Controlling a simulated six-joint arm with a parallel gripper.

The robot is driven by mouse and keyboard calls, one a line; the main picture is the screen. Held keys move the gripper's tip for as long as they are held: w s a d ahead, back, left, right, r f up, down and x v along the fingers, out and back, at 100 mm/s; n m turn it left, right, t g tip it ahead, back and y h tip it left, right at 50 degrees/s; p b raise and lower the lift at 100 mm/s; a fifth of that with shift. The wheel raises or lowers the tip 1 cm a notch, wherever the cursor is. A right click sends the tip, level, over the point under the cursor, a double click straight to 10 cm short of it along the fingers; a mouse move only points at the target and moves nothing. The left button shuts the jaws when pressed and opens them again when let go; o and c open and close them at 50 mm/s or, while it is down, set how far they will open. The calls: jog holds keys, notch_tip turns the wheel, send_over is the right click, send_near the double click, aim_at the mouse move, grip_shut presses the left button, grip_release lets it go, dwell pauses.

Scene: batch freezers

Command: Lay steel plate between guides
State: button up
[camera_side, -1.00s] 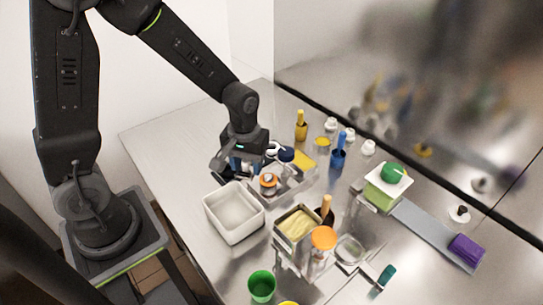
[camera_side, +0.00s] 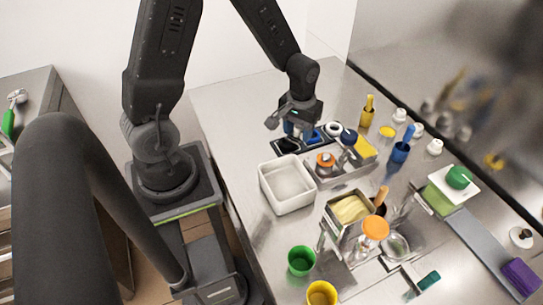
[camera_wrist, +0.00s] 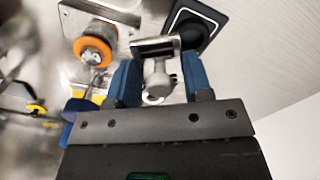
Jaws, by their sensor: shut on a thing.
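In the wrist view, my gripper (camera_wrist: 160,82) has its blue fingers closed about a small steel piece (camera_wrist: 157,47) with a flat end and a rounded knob-like part. I cannot tell whether this is the steel plate. In the side view, my gripper (camera_side: 301,134) points down at the black holder strip (camera_side: 288,146), and the held piece is too small to make out. Thin dark bars (camera_side: 403,268) lie on the worktop near the front right; they may be the guides, but I cannot tell.
A white bin (camera_side: 287,187) stands just in front of my gripper. A steel fixture with an orange-ringed knob (camera_side: 325,160) is close on its right. A tub of yellow contents (camera_side: 350,208), an orange-lidded container (camera_side: 375,228) and green (camera_side: 301,261) and yellow (camera_side: 321,293) cups stand nearer the front.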

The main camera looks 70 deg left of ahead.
aim_at(263, 160)
jog(key=s+a+n, duration=0.3)
jog(key=s+n, duration=0.6)
jog(key=n, duration=0.2)
jog(key=shift+d+f, duration=0.2)
jog(key=shift+f, duration=3.65)
jog(key=shift+f, duration=0.1)
jog(key=o, duration=0.7)
